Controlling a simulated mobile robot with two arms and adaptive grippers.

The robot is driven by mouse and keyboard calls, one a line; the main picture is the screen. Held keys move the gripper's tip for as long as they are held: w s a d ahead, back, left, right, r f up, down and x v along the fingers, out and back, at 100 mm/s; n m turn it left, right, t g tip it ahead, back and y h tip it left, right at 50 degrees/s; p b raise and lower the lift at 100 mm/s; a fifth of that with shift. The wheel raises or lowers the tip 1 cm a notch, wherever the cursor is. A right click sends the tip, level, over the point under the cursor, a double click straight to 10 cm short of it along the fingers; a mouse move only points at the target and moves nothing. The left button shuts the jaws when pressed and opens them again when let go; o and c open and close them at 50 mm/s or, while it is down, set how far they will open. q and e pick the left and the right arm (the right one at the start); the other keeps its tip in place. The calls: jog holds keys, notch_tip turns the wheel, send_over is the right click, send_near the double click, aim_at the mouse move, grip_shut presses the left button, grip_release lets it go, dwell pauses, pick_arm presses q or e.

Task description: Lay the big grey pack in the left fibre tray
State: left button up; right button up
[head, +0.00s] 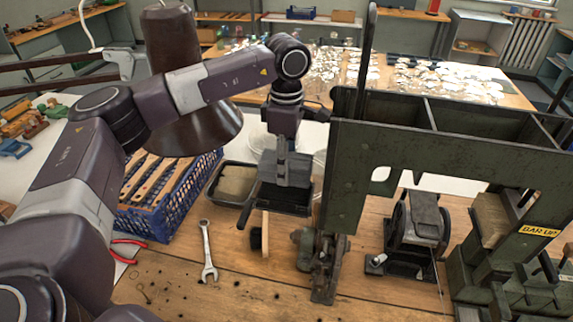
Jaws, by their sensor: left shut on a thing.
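My left gripper (286,158) points down over the bench, left of the green machine. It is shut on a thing. A grey block (287,171) shows right at its fingers and looks like the grey pack, though gripper and block are hard to tell apart. A dark flat piece (285,200) shows directly below the block; whether they touch is unclear. A black tray (212,190) with a beige, fibre-like filling (235,183) lies just left of the gripper. I cannot tell surely which tray is the left fibre tray. My right gripper is not in view.
The green machine (445,160) with open-topped compartments stands close on the right. A blue crate (185,205) holds slatted wooden pieces on the left. A wrench (208,252) and red-handled pliers (130,245) lie in front. The front bench strip is mostly clear.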

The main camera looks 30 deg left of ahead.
pick_arm(q)
jog(key=shift+f+b, duration=0.6)
jog(key=shift+f, duration=0.15)
dwell(0.9)
jog(key=o, duration=1.6)
jog(key=shift+r+p, duration=2.55)
jog(key=shift+r, duration=1.45)
jog(key=shift+f, duration=0.1)
